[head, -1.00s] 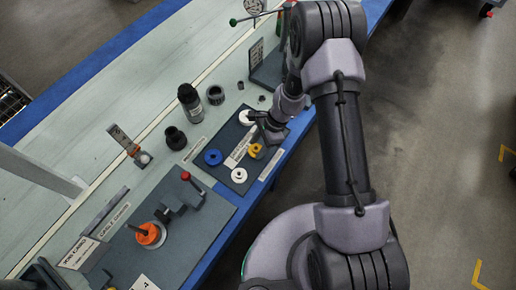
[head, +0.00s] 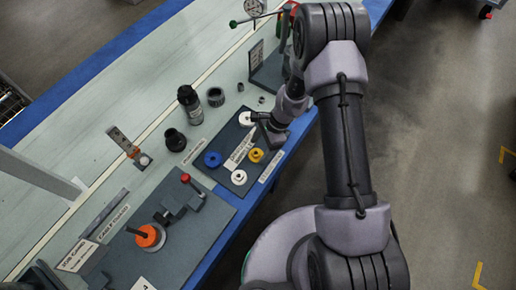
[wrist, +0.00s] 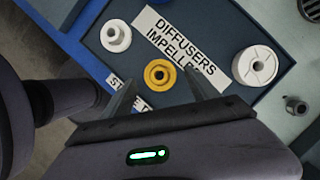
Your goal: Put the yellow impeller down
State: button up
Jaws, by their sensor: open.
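The yellow impeller (head: 256,156) lies flat on the dark tray (head: 227,141), near its right edge in the head view. In the wrist view the yellow impeller (wrist: 159,74) rests beside the printed DIFFUSERS / IMPELLERS label (wrist: 172,42). My gripper (head: 266,131) is above the tray, just behind the impeller in the head view. In the wrist view my gripper (wrist: 158,88) is open, its two fingers apart with the impeller between and beyond the tips, not gripped.
Two white parts (head: 247,119) (head: 238,177) and a blue ring (head: 213,159) share the tray. Black cylinders (head: 189,100) stand on the bench behind it. A fixture plate with an orange part (head: 150,236) lies nearer. The bench's blue edge borders the tray.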

jog(key=s+d+r+n+t+p, duration=0.1)
jog(key=d+r+n+t+p, duration=0.15)
jog(key=r, duration=1.45)
jog(key=s+d+r+n+t+p, duration=0.1)
jog(key=d+r+n, duration=0.15)
jog(key=r, duration=1.35)
jog(key=s+d+r+n+t+h, duration=0.1)
jog(key=s+r+n, duration=0.4)
jog(key=s+r, duration=0.7)
jog(key=s+t+h, duration=0.1)
jog(key=s+t, duration=0.1)
jog(key=s, duration=0.1)
jog(key=shift+s+d+r, duration=0.25)
jog(key=shift+s+r, duration=0.05)
jog(key=shift+t, duration=0.25)
